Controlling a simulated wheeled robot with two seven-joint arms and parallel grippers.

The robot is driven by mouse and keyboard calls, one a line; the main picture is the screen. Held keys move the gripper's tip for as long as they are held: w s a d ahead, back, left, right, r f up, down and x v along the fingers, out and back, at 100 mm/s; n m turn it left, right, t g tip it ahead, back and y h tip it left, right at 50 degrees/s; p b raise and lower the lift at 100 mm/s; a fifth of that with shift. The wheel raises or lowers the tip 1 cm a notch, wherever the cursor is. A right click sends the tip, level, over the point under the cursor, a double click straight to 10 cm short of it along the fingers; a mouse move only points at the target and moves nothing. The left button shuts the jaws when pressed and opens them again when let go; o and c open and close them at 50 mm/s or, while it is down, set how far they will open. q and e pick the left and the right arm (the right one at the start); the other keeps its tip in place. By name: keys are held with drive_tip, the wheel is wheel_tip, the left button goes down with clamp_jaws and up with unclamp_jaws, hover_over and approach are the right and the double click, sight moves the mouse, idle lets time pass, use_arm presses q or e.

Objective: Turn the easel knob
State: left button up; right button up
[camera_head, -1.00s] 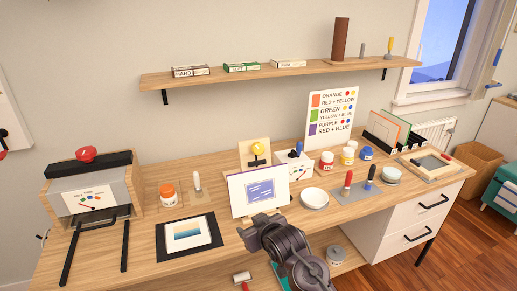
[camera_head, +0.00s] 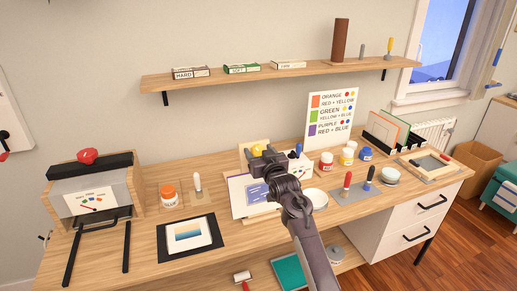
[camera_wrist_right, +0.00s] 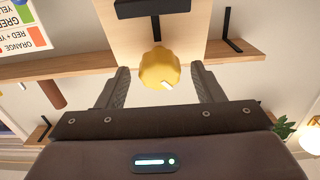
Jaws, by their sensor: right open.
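The yellow easel knob (camera_wrist_right: 160,68) shows in the right wrist view, round with a ridged edge and a small white mark. It sits in front of the easel's wooden board (camera_wrist_right: 188,25), below a dark bar. My right gripper (camera_wrist_right: 163,84) is open, with one finger on each side of the knob and a visible gap to each. In the head view my right gripper (camera_head: 266,158) is in front of the easel and hides most of the knob. The white card with a purple picture (camera_head: 240,198) stands at the easel, partly covered by my arm. My left gripper is out of view.
A white box with a blue-topped part (camera_head: 299,160), paint jars (camera_head: 326,161) and a white bowl (camera_head: 317,198) stand right of the easel. A framed picture (camera_head: 189,237) lies at front left. A wooden shelf (camera_head: 222,79) runs along the wall above.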

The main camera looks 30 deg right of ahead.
drive_tip(key=shift+w+d, duration=0.15)
drive_tip(key=shift+w, duration=0.35)
drive_tip(key=c, duration=1)
